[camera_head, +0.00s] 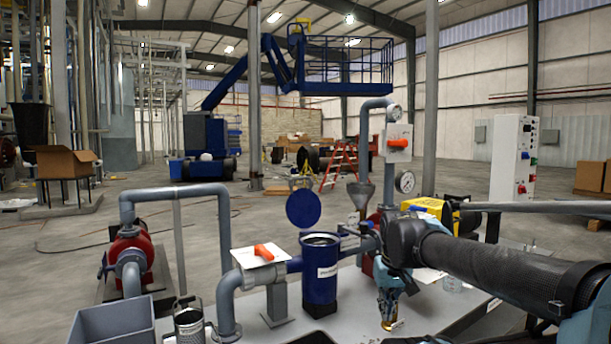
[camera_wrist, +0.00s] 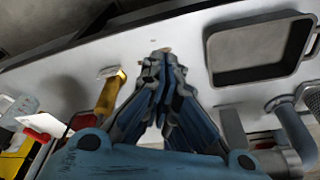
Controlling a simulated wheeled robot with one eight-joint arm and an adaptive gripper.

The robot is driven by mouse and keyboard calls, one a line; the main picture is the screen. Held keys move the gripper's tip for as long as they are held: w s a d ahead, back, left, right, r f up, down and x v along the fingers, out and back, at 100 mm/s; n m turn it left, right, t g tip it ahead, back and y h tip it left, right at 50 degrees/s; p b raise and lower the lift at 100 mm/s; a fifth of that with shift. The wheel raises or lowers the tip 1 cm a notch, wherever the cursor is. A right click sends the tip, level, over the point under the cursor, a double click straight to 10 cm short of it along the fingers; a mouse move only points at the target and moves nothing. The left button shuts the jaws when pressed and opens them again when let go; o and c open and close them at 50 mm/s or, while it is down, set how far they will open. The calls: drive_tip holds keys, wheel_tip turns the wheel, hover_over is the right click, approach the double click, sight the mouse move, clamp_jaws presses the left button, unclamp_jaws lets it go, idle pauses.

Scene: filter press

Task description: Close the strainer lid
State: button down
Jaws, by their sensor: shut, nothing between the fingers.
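The strainer (camera_head: 320,284) is a dark blue upright cylinder with a white label, standing on the grey table in the head view. Its top is open. The round blue lid (camera_head: 303,210) stands raised, its flat face showing, above and behind the rim. My gripper (camera_head: 390,316) is to the right of the strainer, apart from it, pointing down low over the table. In the wrist view my gripper (camera_wrist: 161,54) has its fingertips together with nothing between them. The strainer and lid cannot be made out in the wrist view.
A brass cylinder (camera_wrist: 111,92) is beside my fingers. A grey tray (camera_wrist: 262,48) lies at the upper right of the wrist view. A funnel (camera_head: 361,193) and pipes rise behind. Air above the lid looks clear.

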drive_tip(key=w+a+r+n+t+y, duration=0.1)
drive_tip(key=w+a+r, duration=0.4)
drive_tip(key=w+r, duration=0.55)
drive_tip(key=w+a+r+n+t+y, duration=0.15)
drive_tip(key=w+a+r, duration=0.25)
drive_tip(key=w+r, duration=0.7)
drive_tip(key=w+a+r+n, duration=0.2)
drive_tip(key=w+a+r, duration=0.3)
drive_tip(key=w+r, duration=0.6)
drive_tip(key=shift+n+t+y, duration=0.25)
drive_tip(key=shift+n+y, duration=0.3)
drive_tip(key=shift+n, duration=0.2)
drive_tip(key=w+a+r, duration=0.2)
drive_tip(key=w+a, duration=0.1)
drive_tip(key=w, duration=0.1)
drive_tip(key=w+a+r, duration=0.2)
drive_tip(key=w+a, duration=0.1)
drive_tip(key=w, duration=0.1)
drive_tip(key=w+a+r, duration=0.2)
drive_tip(key=w+a, duration=0.1)
drive_tip(key=w, duration=0.2)
drive_tip(key=shift+w, duration=0.1)
wheel_tip(320, 180, down, 8)
drive_tip(key=w+a, duration=0.1)
drive_tip(key=shift+w, duration=0.3)
drive_tip(key=shift+s+r, duration=0.1)
drive_tip(key=shift+s, duration=0.05)
